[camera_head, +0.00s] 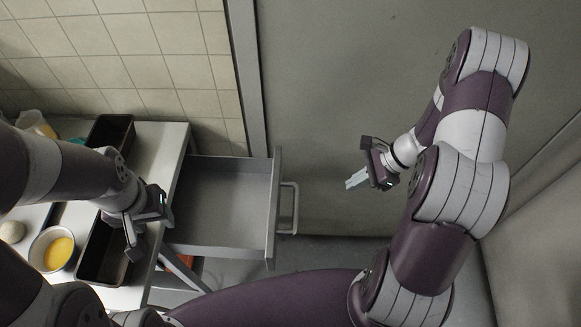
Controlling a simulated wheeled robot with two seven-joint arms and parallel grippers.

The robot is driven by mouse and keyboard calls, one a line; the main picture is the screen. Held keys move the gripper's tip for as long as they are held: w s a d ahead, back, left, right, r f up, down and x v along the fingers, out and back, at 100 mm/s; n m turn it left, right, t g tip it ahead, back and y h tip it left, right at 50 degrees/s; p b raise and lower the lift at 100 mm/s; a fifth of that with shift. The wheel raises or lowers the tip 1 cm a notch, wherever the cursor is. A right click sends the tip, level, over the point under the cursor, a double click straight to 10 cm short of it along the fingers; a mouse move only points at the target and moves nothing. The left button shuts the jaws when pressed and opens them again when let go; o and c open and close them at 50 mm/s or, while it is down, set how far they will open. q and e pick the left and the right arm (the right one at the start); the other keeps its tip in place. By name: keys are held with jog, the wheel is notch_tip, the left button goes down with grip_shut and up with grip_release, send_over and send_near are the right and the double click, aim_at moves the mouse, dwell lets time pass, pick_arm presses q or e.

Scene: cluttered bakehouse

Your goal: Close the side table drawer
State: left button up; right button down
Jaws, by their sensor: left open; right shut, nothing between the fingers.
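The side table (160,150) stands at the left with a light top. Its grey drawer (222,190) is pulled well out to the right and looks empty. The drawer's front panel (274,205) carries a bar handle (293,207) on its right side. My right gripper (355,180) is shut and empty, to the right of the handle and apart from it, pointing left. My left gripper (132,236) is open above the table top, left of the drawer, near a dark baking tin. Part of the table is hidden by my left arm.
A dark tin (103,253) and a bowl of yellow contents (53,249) stand on the table. Another dark tin (112,131) is at the back. A tiled wall (120,45) rises behind. The space between the handle and my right gripper looks clear.

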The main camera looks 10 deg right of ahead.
pick_arm(q)
jog(key=shift+s+r, duration=0.15)
jog(key=shift+r, duration=0.2)
pick_arm(e)
jog(key=w+a+f+m, duration=0.1)
jog(key=w+a+f, duration=0.3)
jog(key=a+f, duration=0.3)
jog(key=a, duration=0.3)
jog(key=shift+a+t+y, duration=0.2)
jog(key=shift+t+y, duration=0.1)
jog(key=shift+t, duration=0.1)
jog(key=shift+w, duration=0.1)
